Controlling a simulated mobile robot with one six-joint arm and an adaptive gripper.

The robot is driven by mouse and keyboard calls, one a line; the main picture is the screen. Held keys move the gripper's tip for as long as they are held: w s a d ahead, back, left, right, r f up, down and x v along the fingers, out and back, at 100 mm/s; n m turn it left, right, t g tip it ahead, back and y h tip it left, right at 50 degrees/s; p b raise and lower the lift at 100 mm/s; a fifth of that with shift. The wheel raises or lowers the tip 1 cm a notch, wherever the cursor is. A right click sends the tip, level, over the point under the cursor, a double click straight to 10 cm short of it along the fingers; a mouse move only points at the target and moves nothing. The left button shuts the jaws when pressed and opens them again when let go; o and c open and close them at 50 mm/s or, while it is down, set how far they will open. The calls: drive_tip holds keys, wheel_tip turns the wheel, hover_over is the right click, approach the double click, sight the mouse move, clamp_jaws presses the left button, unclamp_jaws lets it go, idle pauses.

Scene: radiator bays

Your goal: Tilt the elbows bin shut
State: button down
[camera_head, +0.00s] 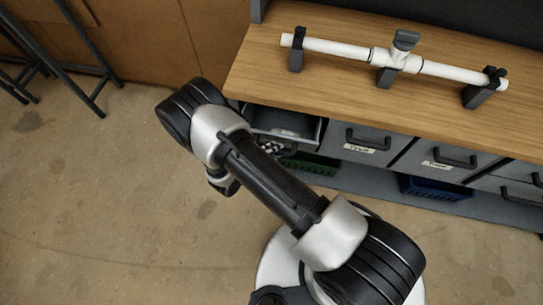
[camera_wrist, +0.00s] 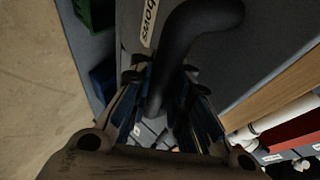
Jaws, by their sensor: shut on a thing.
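The elbows bin (camera_head: 287,121) is the leftmost bin under the bench top in the head view. It stands tilted out, and my arm covers much of it. In the wrist view its grey front carries a white label (camera_wrist: 149,22), partly cut off, ending in "bows". Its dark curved handle (camera_wrist: 200,22) runs down between the fingers of my gripper (camera_wrist: 163,82). My gripper is shut on this handle.
More grey bins with handles and labels, such as one labelled bin (camera_head: 375,147), sit to the right. A green crate (camera_head: 312,164) and a blue crate (camera_head: 436,188) lie below. A white pipe (camera_head: 340,48) rests in black holders on the wooden bench top (camera_head: 275,75).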

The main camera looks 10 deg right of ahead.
sight(276, 138)
drive_tip(key=shift+g+y, duration=0.4)
drive_tip(key=shift+g, duration=0.4)
drive_tip(key=w+r, duration=0.1)
drive_tip(key=w+d+r+p, duration=0.1)
drive_tip(key=w, duration=0.1)
drive_tip(key=shift+w+d+r, duration=0.1)
drive_tip(key=shift+w+d, duration=0.05)
drive_tip(key=shift+w, duration=0.15)
drive_tip(key=shift+w+d+r, duration=0.25)
drive_tip(key=shift+w, duration=0.5)
drive_tip(key=shift+w+d+r, duration=0.2)
drive_tip(key=shift+w+d, duration=0.05)
drive_tip(key=shift+w, duration=0.45)
drive_tip(key=shift+w+d+r, duration=0.25)
drive_tip(key=shift+w, duration=0.6)
drive_tip(key=shift+w+r, duration=0.1)
drive_tip(key=shift+r, duration=0.05)
drive_tip(key=c, duration=1.8)
unclamp_jaws()
drive_tip(key=v, duration=1.2)
